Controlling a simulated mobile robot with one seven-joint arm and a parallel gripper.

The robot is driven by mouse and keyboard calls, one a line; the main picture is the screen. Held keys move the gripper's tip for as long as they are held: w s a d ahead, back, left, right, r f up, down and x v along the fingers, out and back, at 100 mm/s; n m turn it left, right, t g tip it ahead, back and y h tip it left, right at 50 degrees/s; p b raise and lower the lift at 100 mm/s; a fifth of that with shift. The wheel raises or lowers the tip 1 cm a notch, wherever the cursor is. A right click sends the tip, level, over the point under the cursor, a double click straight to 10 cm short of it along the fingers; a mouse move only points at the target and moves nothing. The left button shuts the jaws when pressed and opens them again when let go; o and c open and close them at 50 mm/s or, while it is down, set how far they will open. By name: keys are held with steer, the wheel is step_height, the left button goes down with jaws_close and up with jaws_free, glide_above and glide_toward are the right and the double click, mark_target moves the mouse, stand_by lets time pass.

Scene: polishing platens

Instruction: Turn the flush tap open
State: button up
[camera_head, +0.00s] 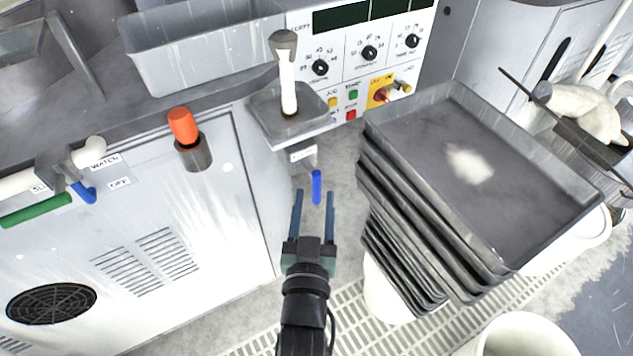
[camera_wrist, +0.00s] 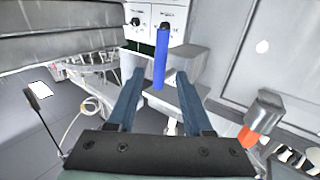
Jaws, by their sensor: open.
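A blue bar-shaped handle (camera_head: 317,187), which looks like the flush tap's lever, hangs below a small grey shelf at the side of the white cabinet. My gripper (camera_head: 314,194) is open, with the handle lined up between its two blue fingertips. In the wrist view the handle (camera_wrist: 160,58) stands upright in the gap of my gripper (camera_wrist: 160,74), with space on both sides. Neither finger visibly touches it. I cannot tell how deep it sits between the fingers. The tap's body is mostly hidden.
A stack of grey metal trays (camera_head: 585,187) stands close to the right. The shelf (camera_head: 262,113) with a white-handled lever (camera_head: 288,85) overhangs the handle. An orange-topped knob (camera_head: 183,125) and a white pipe with blue (camera_head: 83,192) and green (camera_head: 36,210) handles are on the left.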

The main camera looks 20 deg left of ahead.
mark_target(316, 188)
steer(key=shift+x, duration=2.25)
jaws_close()
